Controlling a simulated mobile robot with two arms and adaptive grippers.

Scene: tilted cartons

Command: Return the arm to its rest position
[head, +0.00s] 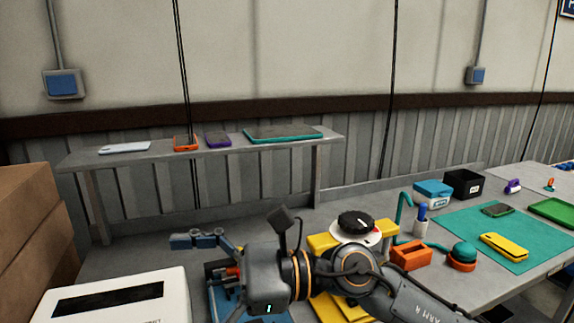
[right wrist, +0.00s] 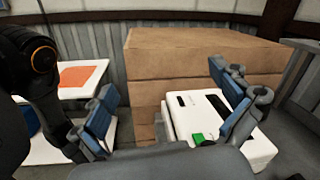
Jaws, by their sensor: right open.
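My right gripper (head: 205,268) comes in from the lower right of the head view and points left, above the grey bench. Its upper finger with a blue pad shows clearly; the lower part is partly hidden by the wrist. In the right wrist view the two blue-padded fingers of this gripper (right wrist: 168,105) stand wide apart with nothing between them. Beyond them are a white machine (right wrist: 180,125) with dark slots and a green part, and stacked brown cartons (right wrist: 195,60). My left gripper is not seen.
The white machine (head: 115,305) and cartons (head: 30,215) stand at the left. A raised shelf (head: 215,147) holds several flat phone-like items.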

